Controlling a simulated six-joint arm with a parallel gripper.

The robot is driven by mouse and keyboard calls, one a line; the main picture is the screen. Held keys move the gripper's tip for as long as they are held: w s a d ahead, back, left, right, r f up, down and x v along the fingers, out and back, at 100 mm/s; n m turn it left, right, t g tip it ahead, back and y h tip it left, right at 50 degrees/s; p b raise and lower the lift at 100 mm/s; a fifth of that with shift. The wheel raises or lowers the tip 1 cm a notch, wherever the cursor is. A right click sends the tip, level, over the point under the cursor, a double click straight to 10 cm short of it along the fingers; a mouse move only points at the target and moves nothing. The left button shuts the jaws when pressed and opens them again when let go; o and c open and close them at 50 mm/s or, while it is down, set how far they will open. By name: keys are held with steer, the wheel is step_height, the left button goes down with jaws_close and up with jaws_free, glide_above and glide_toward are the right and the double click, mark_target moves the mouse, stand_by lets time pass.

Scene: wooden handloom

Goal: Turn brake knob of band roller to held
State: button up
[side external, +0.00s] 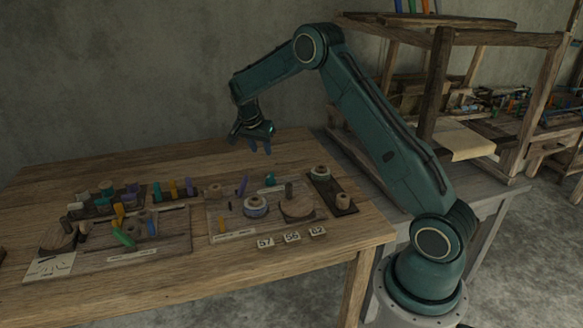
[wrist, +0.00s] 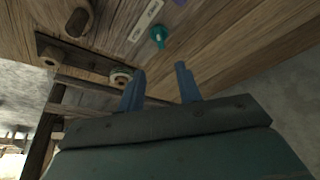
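My gripper (side external: 260,147) hangs above the far part of the wooden table, high over the boards. Its two blue fingers are apart with nothing between them, as the wrist view (wrist: 160,86) also shows. A small teal knob-like piece (side external: 270,181) stands near the back of the right-hand board; it also shows in the wrist view (wrist: 159,36), beyond the fingertips and apart from them. A spool with a pale and blue band (side external: 256,207) sits on the same board. Which piece is the band roller's brake knob, and its setting, I cannot tell.
A dark strip (side external: 330,187) carries two spools at the right. A wooden disc with a post (side external: 297,206) stands beside it. Number tiles (side external: 292,237) lie in front. Several coloured pegs and spools crowd the left board (side external: 170,243). The loom frame (side external: 436,85) rises behind my arm.

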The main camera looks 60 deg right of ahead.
mark_target(270, 175)
steer(key=x, duration=1.3)
steer(key=shift+f, duration=0.25)
jaws_close()
